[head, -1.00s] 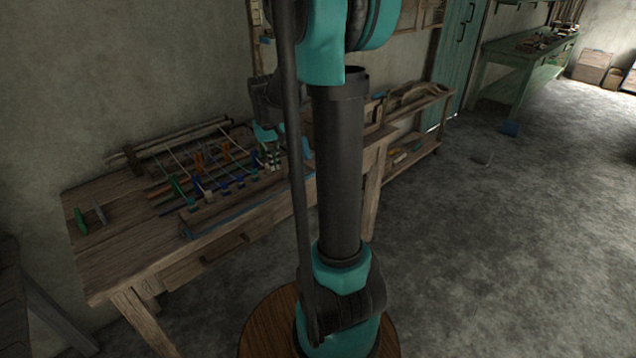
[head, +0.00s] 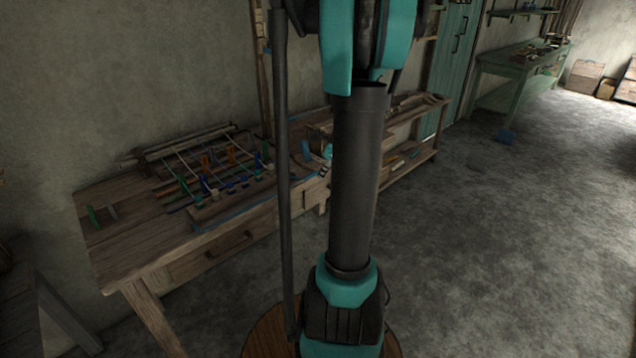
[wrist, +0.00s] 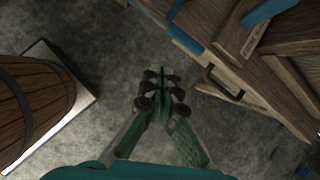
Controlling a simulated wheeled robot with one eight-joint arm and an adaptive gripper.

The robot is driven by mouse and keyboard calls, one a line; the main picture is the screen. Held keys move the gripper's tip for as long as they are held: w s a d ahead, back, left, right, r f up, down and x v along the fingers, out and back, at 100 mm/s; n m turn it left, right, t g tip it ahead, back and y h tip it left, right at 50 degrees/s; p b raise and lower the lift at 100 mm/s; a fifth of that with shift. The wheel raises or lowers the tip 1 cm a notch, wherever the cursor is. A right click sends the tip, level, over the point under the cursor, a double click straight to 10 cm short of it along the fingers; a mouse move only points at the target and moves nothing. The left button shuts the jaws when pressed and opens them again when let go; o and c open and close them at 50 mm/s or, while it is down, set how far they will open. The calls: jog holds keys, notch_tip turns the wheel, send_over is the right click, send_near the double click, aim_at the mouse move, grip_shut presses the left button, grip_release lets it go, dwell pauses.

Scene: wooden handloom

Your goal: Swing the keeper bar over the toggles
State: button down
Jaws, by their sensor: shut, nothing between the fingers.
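The wooden loom (head: 232,201) lies on the workbench in the head view, with several small upright toggles in green, orange (head: 231,154) and blue (head: 257,163), and strings across it. I cannot tell which of its thin bars is the keeper bar. A blue strip (head: 205,226) runs along the loom's front edge. My gripper (wrist: 162,76) is shut and empty in the wrist view, over bare floor beside the bench. In the head view my arm hides it, and the loom's right end is partly covered.
The wooden bench (head: 125,250), with a drawer handle (wrist: 222,84), is at the upper right of the wrist view. A wooden barrel (wrist: 35,100) stands on a pale base at left. A low shelf (head: 412,160) and green table (head: 505,68) stand farther right.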

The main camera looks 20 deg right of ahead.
jog(key=s+d+m, duration=0.1)
jog(key=m, duration=0.1)
jog(key=s+d+m, duration=0.1)
jog(key=m, duration=0.1)
jog(key=shift+d+m+t, duration=0.2)
jog(key=shift+m+t, duration=0.1)
jog(key=shift+t, duration=0.1)
jog(key=shift+w, duration=0.1)
jog(key=w+a+f, duration=0.2)
jog(key=w+f, duration=0.3)
jog(key=w, duration=0.2)
jog(key=shift+a+f, duration=0.3)
jog(key=shift+r, duration=0.1)
dwell(0.5)
jog(key=shift+w+r+g, duration=0.1)
jog(key=shift+r+g, duration=0.1)
jog(key=shift+g, duration=0.2)
